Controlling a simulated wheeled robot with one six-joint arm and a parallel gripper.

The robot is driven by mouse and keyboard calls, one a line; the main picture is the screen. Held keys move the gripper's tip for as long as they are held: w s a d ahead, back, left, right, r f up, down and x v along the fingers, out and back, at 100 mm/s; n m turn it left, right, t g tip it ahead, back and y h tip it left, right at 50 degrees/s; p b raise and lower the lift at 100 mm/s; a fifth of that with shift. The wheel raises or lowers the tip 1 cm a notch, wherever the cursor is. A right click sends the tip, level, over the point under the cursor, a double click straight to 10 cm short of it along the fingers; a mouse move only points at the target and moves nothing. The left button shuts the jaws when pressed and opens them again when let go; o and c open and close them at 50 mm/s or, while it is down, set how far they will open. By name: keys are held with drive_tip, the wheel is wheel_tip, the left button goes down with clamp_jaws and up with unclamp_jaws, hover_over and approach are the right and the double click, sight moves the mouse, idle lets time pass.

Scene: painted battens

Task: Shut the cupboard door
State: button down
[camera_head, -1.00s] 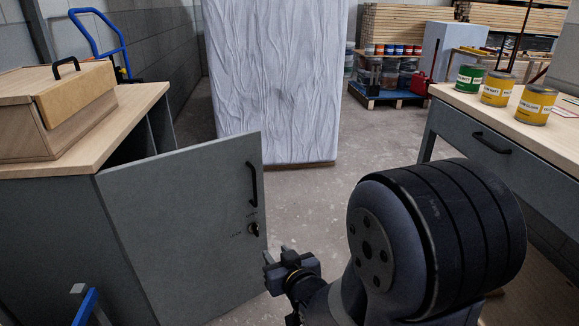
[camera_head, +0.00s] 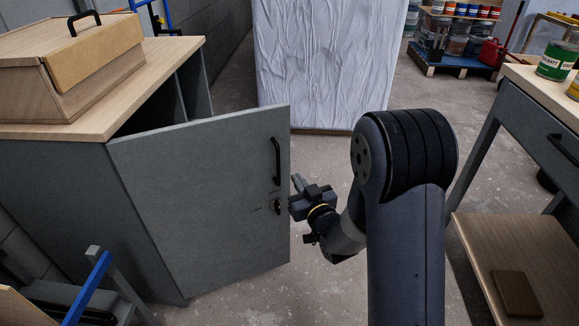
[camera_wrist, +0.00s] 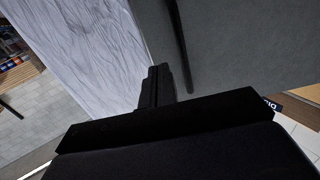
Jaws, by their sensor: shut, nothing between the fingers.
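The grey cupboard door (camera_head: 205,200) stands wide open from the grey cupboard (camera_head: 85,215) at the left. It has a black bar handle (camera_head: 276,161) and a small lock (camera_head: 277,206) near its free edge. My gripper (camera_head: 294,190) is shut and empty, beside the door's free edge at about lock height. Whether the fingers touch the door I cannot tell. In the wrist view the shut fingers (camera_wrist: 156,88) show dark in the middle, with the door (camera_wrist: 235,45) at the right and its handle (camera_wrist: 179,45) close by.
A wooden box (camera_head: 70,65) stands on the cupboard top. A sheet-wrapped block (camera_head: 325,65) stands behind the door. A workbench (camera_head: 540,120) with paint tins (camera_head: 557,60) is at the right. A blue-and-grey frame (camera_head: 92,285) is at the lower left. Bare floor lies between.

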sight(284, 159)
drive_tip(key=b+x, duration=0.1)
drive_tip(key=x, duration=0.6)
drive_tip(key=shift+w+a, duration=0.1)
drive_tip(key=shift+w, duration=0.05)
